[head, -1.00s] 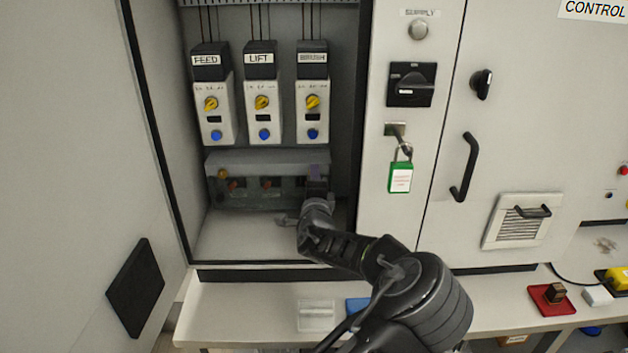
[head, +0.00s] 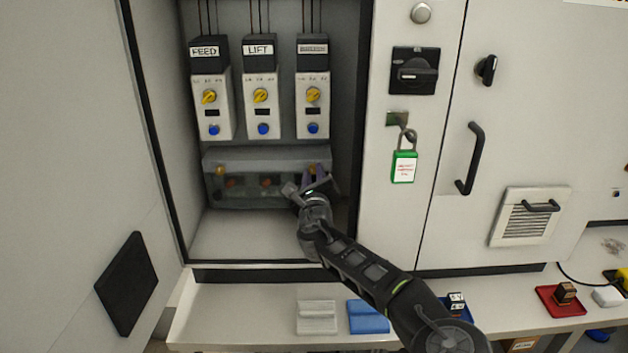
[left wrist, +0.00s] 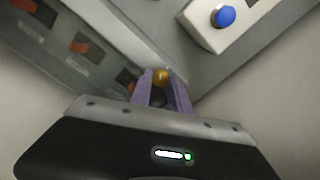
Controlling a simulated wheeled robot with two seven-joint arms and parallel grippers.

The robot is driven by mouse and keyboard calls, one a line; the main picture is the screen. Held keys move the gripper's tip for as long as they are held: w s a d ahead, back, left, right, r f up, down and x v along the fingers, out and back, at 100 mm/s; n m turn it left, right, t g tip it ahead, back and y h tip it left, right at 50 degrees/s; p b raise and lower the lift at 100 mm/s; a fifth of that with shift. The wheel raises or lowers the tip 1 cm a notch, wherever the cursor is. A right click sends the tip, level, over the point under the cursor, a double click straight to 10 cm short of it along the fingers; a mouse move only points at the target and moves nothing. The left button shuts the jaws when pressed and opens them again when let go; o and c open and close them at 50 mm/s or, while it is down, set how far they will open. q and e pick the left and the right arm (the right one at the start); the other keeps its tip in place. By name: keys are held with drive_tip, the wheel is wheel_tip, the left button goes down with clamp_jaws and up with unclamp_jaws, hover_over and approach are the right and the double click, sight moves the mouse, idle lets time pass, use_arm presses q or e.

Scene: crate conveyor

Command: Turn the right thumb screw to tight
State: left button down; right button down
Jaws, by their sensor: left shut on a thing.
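A grey cover with a clear lower front (head: 262,160) spans the cabinet below the drives. A brass left thumb screw (head: 220,170) sits at its left end. The brass right thumb screw (head: 311,168) is at its right end; its round head also shows in the left wrist view (left wrist: 161,76). My left gripper (head: 312,175) is at that right end, its purple fingers on either side of the screw (left wrist: 162,88) and shut on it. The fingers hide part of the screw, and I cannot tell how tight it is. My right gripper is not in view.
Three drives labelled on top, with yellow knobs and blue buttons, hang above the cover; the right one (head: 312,105) is just above my gripper. The cabinet's right post carries a green padlock (head: 404,166). The cabinet floor (head: 235,235) is clear at left.

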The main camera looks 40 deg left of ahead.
use_arm(q)
drive_tip(key=m+b, duration=0.1)
drive_tip(key=m, duration=0.1)
drive_tip(key=m+b, duration=0.1)
drive_tip(key=m, duration=0.1)
drive_tip(key=shift+f+m, duration=0.2)
drive_tip(key=shift+m, duration=0.1)
drive_tip(key=shift+r+m+b, duration=0.1)
drive_tip(key=shift+m+b, duration=0.7)
drive_tip(key=shift+m, duration=1.3)
drive_tip(key=c, duration=1.2)
unclamp_jaws()
drive_tip(key=shift+c, duration=0.2)
drive_tip(key=shift+r, duration=0.1)
drive_tip(key=v, duration=0.7)
drive_tip(key=shift+s+d+b, duration=0.2)
drive_tip(key=shift+s+b, duration=0.15)
drive_tip(key=shift+b, duration=0.05)
